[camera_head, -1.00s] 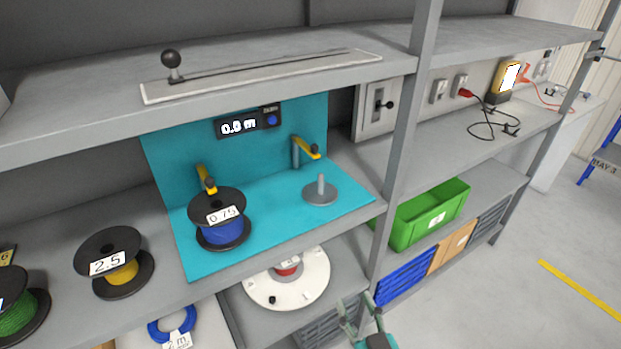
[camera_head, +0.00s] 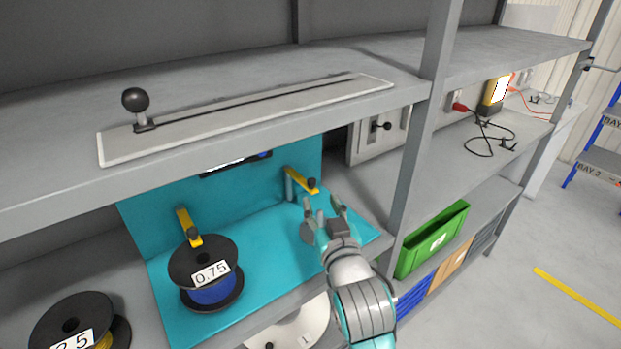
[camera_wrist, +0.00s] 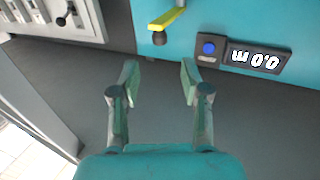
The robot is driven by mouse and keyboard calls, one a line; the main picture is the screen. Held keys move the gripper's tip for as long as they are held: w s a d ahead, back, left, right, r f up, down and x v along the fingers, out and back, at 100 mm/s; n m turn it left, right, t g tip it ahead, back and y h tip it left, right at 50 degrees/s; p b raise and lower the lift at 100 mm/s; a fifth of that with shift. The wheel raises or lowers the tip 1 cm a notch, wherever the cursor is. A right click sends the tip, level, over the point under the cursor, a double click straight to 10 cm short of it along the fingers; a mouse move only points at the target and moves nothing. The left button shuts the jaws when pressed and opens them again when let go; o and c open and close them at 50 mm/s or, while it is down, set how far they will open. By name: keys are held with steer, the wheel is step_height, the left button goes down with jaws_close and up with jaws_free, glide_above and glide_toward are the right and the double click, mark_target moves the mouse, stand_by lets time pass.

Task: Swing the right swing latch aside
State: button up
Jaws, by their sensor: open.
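The right swing latch (camera_head: 300,181) is a yellow arm with a dark knob on a grey post, at the back right of the teal panel. In the wrist view the yellow latch (camera_wrist: 166,19) shows at the top, its knob hanging beyond and between my fingertips. My gripper (camera_head: 324,208) is open and empty, in front of and a little below the latch, apart from it. It also shows in the wrist view (camera_wrist: 159,80). My gripper partly hides the spindle plate (camera_head: 307,232). The left swing latch (camera_head: 188,226) reaches over the blue 0.75 reel (camera_head: 206,275).
The upper shelf with a slotted plate and black ball knob (camera_head: 135,100) overhangs the panel. A shelf upright (camera_head: 424,130) stands right of my arm. A green bin (camera_head: 432,240) sits lower right.

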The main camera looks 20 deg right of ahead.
mark_target(313, 183)
steer(key=w, duration=0.9)
steer(key=shift+w+d, duration=0.15)
steer(key=shift+d, duration=0.25)
jaws_close()
